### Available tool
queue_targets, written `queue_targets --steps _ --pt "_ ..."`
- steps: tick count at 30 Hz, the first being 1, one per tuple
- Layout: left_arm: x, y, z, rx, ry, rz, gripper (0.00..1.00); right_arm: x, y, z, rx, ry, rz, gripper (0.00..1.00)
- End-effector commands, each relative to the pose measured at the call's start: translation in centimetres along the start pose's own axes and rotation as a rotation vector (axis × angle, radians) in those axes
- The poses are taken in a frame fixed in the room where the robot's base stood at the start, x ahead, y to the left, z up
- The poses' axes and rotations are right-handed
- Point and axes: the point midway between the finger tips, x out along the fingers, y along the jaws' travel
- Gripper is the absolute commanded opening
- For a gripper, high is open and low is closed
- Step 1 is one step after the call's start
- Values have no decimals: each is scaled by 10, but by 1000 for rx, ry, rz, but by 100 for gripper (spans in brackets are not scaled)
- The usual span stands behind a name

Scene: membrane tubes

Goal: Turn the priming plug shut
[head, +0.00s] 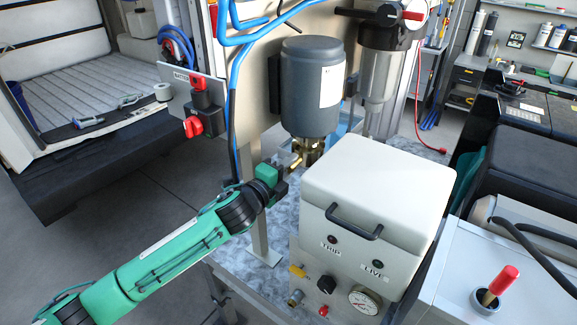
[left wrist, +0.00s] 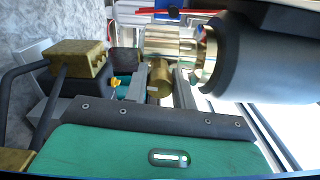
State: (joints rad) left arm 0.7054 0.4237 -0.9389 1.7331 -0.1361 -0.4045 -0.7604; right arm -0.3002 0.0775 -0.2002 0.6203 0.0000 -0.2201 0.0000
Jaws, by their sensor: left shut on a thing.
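The brass priming plug (left wrist: 159,82) sits at the side of a brass and silver pump body (left wrist: 165,45) in the left wrist view. The pump body also shows in the head view (head: 312,155), under the dark grey motor (head: 313,88). My left gripper (head: 291,168) reaches in from the left at the pump's side. In the left wrist view its two grey fingers (left wrist: 161,90) stand on either side of the plug and are shut on it. The plug is mostly hidden by the gripper in the head view. My right gripper is not in view.
A white control box (head: 365,195) with a black handle stands close at right. A clear filter housing (head: 383,75) hangs behind. Blue hoses (head: 234,90) and a red rotary switch (head: 194,127) are at left. A grey bench top (head: 275,225) lies below.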

Motion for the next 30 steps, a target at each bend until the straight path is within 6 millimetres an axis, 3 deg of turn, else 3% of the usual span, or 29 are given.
queue_targets --steps 30 --pt "0 -2 -1 967 2 2 4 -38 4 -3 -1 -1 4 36"
